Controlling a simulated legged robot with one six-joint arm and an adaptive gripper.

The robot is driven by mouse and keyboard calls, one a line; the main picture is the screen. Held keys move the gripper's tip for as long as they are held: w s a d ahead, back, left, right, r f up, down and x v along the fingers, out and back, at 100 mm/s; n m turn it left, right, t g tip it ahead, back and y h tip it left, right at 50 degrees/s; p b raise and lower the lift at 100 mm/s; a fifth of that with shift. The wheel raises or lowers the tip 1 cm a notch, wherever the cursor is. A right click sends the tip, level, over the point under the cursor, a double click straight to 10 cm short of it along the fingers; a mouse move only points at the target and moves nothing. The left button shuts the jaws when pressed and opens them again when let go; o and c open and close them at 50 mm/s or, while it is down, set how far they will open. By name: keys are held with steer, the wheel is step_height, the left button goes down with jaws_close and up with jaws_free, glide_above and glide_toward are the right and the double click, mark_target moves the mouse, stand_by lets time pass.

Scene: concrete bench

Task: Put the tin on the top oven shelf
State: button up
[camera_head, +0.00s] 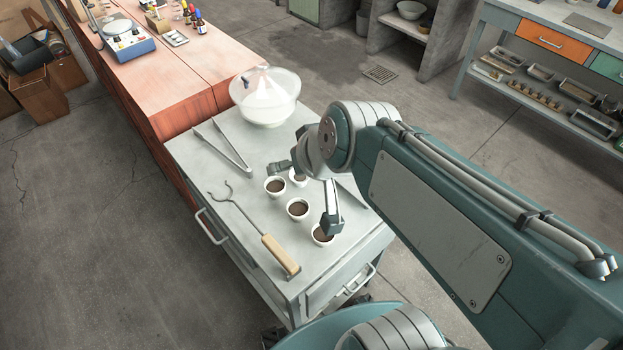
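My gripper (306,196) is open above the top of a grey metal cart (190,150), its two fingers spread wide apart. Several small white cups (297,207) with dark brown contents sit beneath and between the fingers. One finger is by the far cups, and the other overlaps the nearest cup in the picture. I cannot tell whether either finger touches a cup. I cannot make out a separate tin; the cups may belong to it, but my arm hides part of that area. No oven or oven shelf is recognizable.
Metal tongs (223,146) and a wood-handled hooked tool (252,228) lie on the cart. A clear bowl with white contents (266,98) stands at its far end. A reddish bench (185,90) adjoins it. A drawer workbench (545,40) stands at upper right. Open floor lies left.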

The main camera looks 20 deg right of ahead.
steer(key=w+a+f+m+t+y, duration=0.1)
steer(key=w+a, duration=0.1)
steer(key=w, duration=0.3)
steer(key=w+a+f+m+t, duration=0.1)
steer(key=w+a, duration=0.2)
steer(key=w, duration=0.1)
steer(key=m+g+h, duration=0.3)
steer(key=m+h, duration=0.4)
steer(key=h, duration=0.3)
glide_above(298, 179)
steer(key=s+a, duration=0.3)
steer(key=a, duration=0.1)
step_height(298, 179, down, 17)
steer(key=x, duration=0.4)
steer(key=shift+d+f, duration=0.2)
steer(key=shift+f, duration=0.2)
steer(key=x, duration=0.4)
steer(key=shift+a+f, duration=0.15)
steer(key=shift+f, duration=0.4)
steer(key=shift+w+d+f, duration=0.25)
steer(key=shift+w+f, duration=0.05)
steer(key=shift+f, duration=0.05)
steer(key=c, duration=1.1)
